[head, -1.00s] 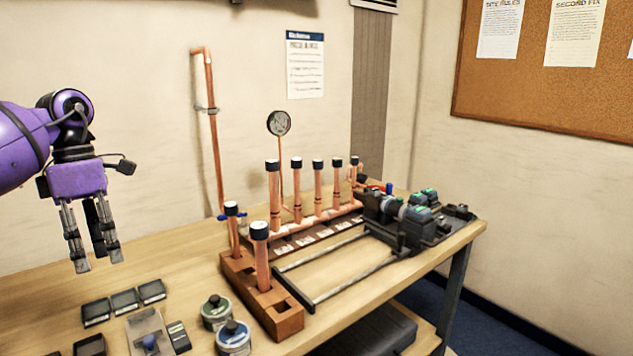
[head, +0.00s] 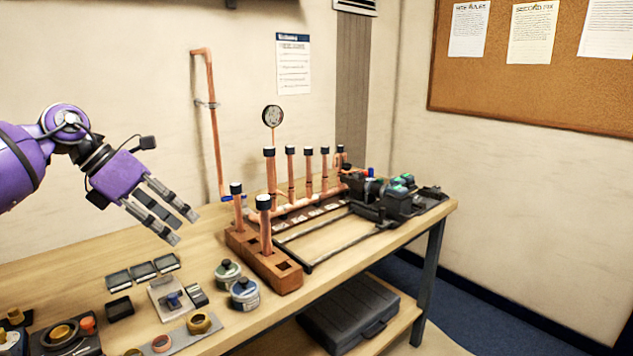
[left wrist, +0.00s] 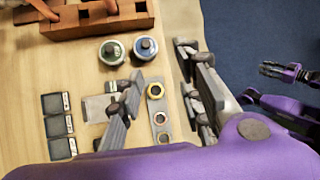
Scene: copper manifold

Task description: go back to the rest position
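My left gripper (head: 167,212) is purple with grey fingers and hangs in the air above the left part of the bench. Its fingers are apart with nothing between them; the left wrist view shows the open fingers (left wrist: 160,100) too. The copper manifold (head: 305,203) stands on the bench to the right of the gripper, with several upright black-capped pipes, and the gripper is clear of it. My right gripper (left wrist: 285,70) shows at the right edge of the left wrist view, away from the bench over the blue floor. It is small there, and I see nothing held in it.
The wooden block (head: 262,262) holds two capped pipes. Two round tins (head: 243,293) stand before it, beside small dark boxes (head: 143,270) and a strip with rings (head: 178,338). A gauge (head: 272,116) rises behind. A grey case (head: 362,312) lies on the lower shelf.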

